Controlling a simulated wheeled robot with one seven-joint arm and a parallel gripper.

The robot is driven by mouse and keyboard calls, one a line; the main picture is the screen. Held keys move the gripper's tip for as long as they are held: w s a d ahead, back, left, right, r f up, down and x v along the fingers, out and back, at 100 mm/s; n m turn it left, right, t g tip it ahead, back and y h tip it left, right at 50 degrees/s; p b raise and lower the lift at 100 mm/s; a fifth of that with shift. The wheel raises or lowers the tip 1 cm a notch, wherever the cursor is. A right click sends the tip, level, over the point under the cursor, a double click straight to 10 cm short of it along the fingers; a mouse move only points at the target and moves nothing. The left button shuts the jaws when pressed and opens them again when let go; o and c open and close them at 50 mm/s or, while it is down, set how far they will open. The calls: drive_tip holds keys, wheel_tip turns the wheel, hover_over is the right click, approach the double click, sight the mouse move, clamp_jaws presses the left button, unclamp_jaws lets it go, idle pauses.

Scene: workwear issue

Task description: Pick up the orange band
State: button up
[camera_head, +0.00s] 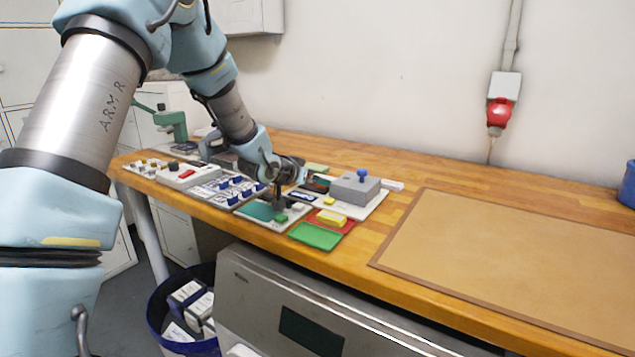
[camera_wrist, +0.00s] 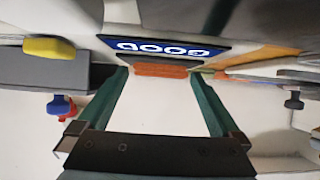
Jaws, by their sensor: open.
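In the wrist view the orange band (camera_wrist: 160,71) is a short, flat orange strip just below the blue-edged sign. My gripper (camera_wrist: 160,76) is open, with its two green fingers spread apart. The band lies across the gap between the fingertips, close to them; I cannot tell whether they touch it. In the head view my gripper (camera_head: 279,203) points down over the trays at the front of the bench. I cannot make out the orange band in the head view.
A blue sign reading GOOD (camera_wrist: 165,47) appears upside down beside the band. The wooden bench holds a grey block with a blue knob (camera_head: 355,188), a green mat (camera_head: 316,236), a yellow block (camera_head: 331,218) and several trays. A large brown board (camera_head: 510,255) lies clear at right.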

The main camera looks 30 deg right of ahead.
drive_tip(key=shift+c, duration=0.2)
drive_tip(key=c, duration=1.3)
